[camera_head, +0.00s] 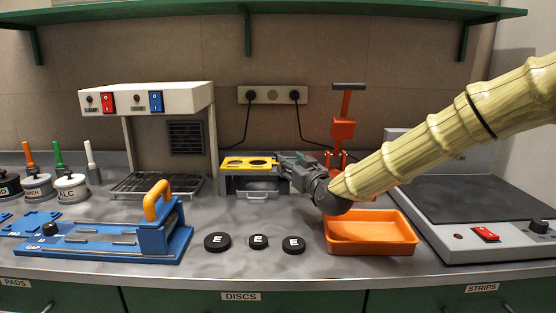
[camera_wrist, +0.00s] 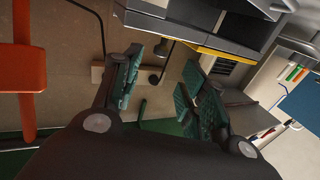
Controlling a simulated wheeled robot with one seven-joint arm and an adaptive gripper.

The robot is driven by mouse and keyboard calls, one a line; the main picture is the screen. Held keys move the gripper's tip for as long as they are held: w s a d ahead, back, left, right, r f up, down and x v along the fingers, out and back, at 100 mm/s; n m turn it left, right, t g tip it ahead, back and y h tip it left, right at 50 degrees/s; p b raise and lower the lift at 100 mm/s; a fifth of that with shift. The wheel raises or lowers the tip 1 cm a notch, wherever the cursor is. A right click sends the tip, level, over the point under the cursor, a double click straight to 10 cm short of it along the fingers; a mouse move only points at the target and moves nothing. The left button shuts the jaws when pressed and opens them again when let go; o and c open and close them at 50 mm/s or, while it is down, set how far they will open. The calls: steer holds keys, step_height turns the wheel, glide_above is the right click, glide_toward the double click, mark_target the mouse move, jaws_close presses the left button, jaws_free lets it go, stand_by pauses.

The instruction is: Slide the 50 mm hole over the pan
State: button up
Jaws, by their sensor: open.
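A yellow plate with round holes (camera_head: 247,162) lies on top of a dark frame (camera_head: 233,184) at the back centre of the counter. A light grey handled piece (camera_head: 258,193), perhaps the pan, shows low in the frame's front. The hole sizes cannot be read. My gripper (camera_head: 286,160) is at the frame's right end, near the plate's right edge. In the wrist view my gripper (camera_wrist: 163,62) has its fingers apart with nothing between them. The plate's yellow edge (camera_wrist: 222,53) and the frame (camera_wrist: 235,28) show beyond the right finger. Contact with the plate cannot be told.
An orange lever press (camera_head: 343,130) stands behind my arm. An orange tray (camera_head: 370,232) lies in front of it. Three black discs (camera_head: 258,241) and a blue jig (camera_head: 150,230) lie in front. A grey hot plate (camera_head: 470,205) is at right, a white-topped machine (camera_head: 145,100) at left.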

mark_target(277, 153)
steer(key=x, duration=1)
steer(key=shift+w+a+r, duration=0.1)
steer(key=shift+w+a, duration=0.1)
steer(key=shift+w, duration=0.05)
jaws_close()
